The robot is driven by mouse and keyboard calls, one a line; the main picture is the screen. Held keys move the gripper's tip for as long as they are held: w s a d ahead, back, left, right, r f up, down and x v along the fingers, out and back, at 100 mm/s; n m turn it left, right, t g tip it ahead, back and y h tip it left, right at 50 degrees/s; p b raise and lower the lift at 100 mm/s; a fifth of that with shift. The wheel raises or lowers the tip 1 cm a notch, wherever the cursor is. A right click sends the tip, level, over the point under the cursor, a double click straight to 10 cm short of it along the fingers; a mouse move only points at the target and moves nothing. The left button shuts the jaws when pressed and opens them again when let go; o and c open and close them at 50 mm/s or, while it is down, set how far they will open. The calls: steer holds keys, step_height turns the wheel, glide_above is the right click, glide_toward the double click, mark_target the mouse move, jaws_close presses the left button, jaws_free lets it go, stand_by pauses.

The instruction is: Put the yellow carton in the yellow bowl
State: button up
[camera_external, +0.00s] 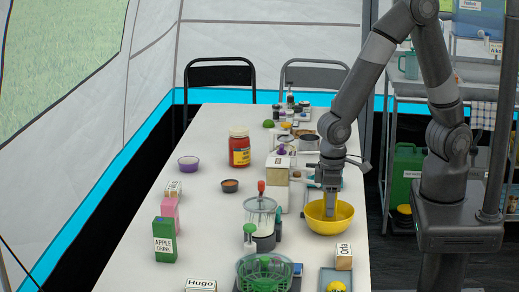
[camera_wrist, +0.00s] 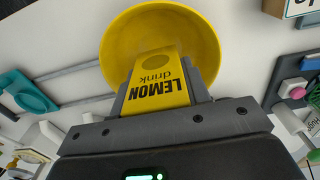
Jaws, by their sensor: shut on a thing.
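The yellow carton (camera_wrist: 158,80), labelled "LEMON drink", is held between the fingers of my gripper (camera_wrist: 160,103) in the wrist view. In the external view my gripper (camera_external: 329,186) points down over the yellow bowl (camera_external: 330,222), and a strip of the yellow carton (camera_external: 330,206) shows below the fingers, inside the bowl's outline. The yellow bowl (camera_wrist: 205,30) lies behind the carton in the wrist view. The bowl stands upright near the right edge of the white table. The carton's lower end is hidden, so I cannot tell whether it touches the bowl's bottom.
A green "APPLE DRINK" carton (camera_external: 164,240) and a pink carton (camera_external: 170,211) stand at the left of the table (camera_external: 205,215). A clear lidded container (camera_external: 260,220) and a green basket (camera_external: 264,272) are left of the bowl.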

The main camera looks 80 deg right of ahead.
steer(key=o, duration=1)
steer(key=shift+r, duration=3.55)
